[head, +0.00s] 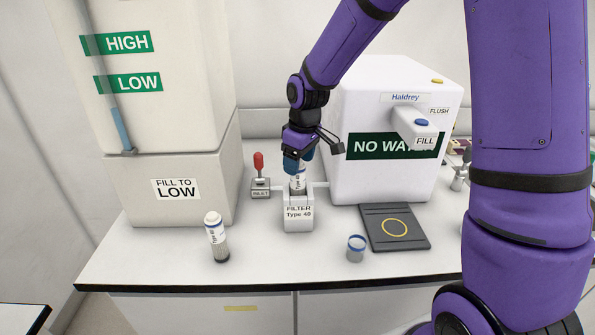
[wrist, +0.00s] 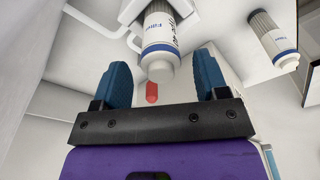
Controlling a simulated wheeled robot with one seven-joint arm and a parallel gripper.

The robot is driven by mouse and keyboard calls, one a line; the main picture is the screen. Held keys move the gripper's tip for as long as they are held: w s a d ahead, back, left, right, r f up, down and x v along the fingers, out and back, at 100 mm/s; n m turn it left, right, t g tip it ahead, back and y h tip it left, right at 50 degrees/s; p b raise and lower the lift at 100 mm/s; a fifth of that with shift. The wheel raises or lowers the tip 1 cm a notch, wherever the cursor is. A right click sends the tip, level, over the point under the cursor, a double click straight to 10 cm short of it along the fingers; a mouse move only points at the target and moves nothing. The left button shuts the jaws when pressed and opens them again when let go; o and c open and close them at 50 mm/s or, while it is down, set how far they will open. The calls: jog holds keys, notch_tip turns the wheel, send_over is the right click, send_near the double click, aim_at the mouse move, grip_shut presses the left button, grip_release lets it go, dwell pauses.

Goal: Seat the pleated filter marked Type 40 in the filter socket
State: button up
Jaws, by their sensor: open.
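A white filter (head: 298,181) with a blue band stands upright in the filter socket (head: 299,213), whose front reads "FILTER Type 40". Its print is too small to read fully. My gripper (head: 298,162) is open just above it, pointing down. In the wrist view the filter's capped end (wrist: 160,62) lies between the two blue fingertips, with gaps on both sides. I cannot tell how deep it sits. A second filter (head: 217,238), white above with a dark pleated lower part, stands on the bench to the left; it also shows in the wrist view (wrist: 273,38). Its type number is unclear.
A red-handled inlet valve (head: 259,172) stands left of the socket. The white Haldrey unit (head: 372,180) reading "NO WATER" is behind right. A small blue-rimmed cup (head: 356,249) and a dark pad (head: 385,218) lie to the right. A tall tank (head: 165,190) stands left.

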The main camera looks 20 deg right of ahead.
jog(key=r, duration=0.8)
jog(key=shift+s+d, duration=0.25)
jog(key=shift+s, duration=0.15)
jog(key=s+d+r+m+t, duration=0.1)
jog(key=s+r, duration=0.3)
jog(key=s, duration=0.5)
jog(key=s+d+r+m+t, duration=0.1)
jog(key=s+d+r+m, duration=0.2)
jog(key=s, duration=0.7)
jog(key=s+d+r+m+t, duration=0.2)
jog(key=s+r, duration=0.3)
jog(key=s, duration=0.4)
jog(key=shift+s+m+h, duration=0.15)
jog(key=shift+m+h, duration=0.25)
jog(key=shift+m, duration=0.4)
jog(key=shift+d, duration=0.1)
